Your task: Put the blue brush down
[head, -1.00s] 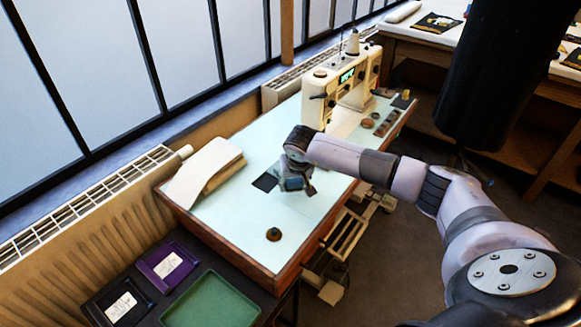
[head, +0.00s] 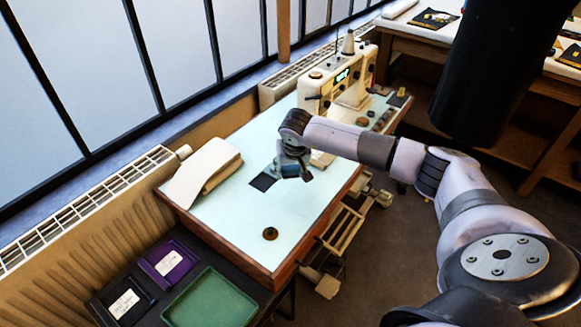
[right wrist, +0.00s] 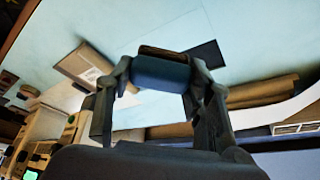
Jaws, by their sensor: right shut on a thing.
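My right gripper (head: 296,172) is shut on the blue brush (right wrist: 160,72), a small dark blue block with a brown strip along one side. In the right wrist view the brush sits between the two fingertips. In the head view the brush (head: 288,171) is small and partly covered by the gripper. It is over the pale blue table top (head: 305,212), just right of a flat black square (head: 263,182). I cannot tell the exact gap between brush and table. My left gripper is not in view.
A sewing machine (head: 345,85) stands toward the table's back. A cream folded pile (head: 208,172) lies at left, a small round brown thing (head: 270,234) near the front. A green tray (head: 210,300) and a purple tray (head: 168,262) are below left. The table between brush and front edge is mostly clear.

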